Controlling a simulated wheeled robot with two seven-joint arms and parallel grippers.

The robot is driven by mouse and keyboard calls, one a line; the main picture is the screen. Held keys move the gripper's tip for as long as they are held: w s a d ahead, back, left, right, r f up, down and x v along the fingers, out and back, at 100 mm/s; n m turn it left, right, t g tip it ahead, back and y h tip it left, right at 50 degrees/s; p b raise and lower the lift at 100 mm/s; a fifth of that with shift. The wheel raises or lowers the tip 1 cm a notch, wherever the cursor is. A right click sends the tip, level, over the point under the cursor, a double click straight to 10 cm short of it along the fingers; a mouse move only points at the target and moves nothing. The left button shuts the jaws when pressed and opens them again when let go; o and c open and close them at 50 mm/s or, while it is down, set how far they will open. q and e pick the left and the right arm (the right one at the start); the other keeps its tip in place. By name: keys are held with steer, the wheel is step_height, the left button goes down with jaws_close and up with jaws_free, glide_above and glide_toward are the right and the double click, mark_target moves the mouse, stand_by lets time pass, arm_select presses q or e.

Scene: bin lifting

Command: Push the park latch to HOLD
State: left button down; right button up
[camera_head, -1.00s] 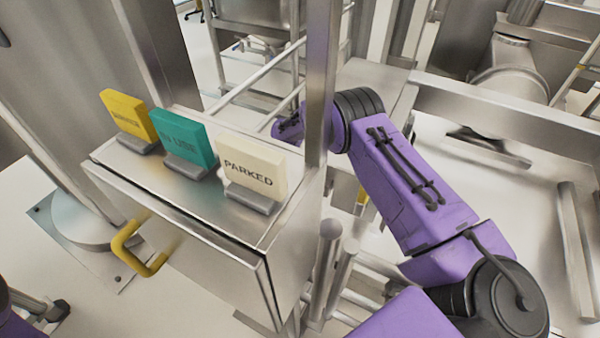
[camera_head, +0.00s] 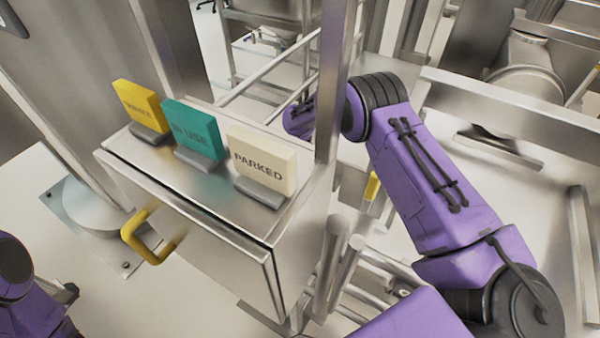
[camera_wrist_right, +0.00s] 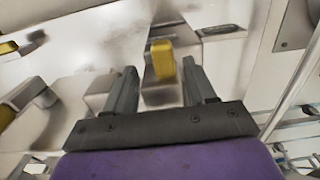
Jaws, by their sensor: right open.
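In the right wrist view, a yellow block-like tab (camera_wrist_right: 162,60) stands on a grey metal fitting, and I take it to be the park latch. My right gripper (camera_wrist_right: 159,68) is open, with one finger to each side of the tab in the picture. I cannot tell whether either finger touches it. In the head view, a small yellow piece (camera_head: 373,186) shows beside my right arm; I cannot tell if it is the same tab. My right gripper is hidden there behind the post and cabinet. My left gripper is not in view; only purple left arm links show at lower left.
A steel cabinet (camera_head: 215,235) with a yellow handle (camera_head: 140,240) carries yellow, teal "IN USE" (camera_head: 190,130) and cream "PARKED" (camera_head: 262,160) signs. A steel post (camera_head: 335,80) rises between it and my right arm. Steel rails (camera_head: 500,115) lie behind and right.

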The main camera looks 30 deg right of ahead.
step_height(320, 180, up, 8)
steer(key=shift+f, duration=0.15)
stand_by(0.4)
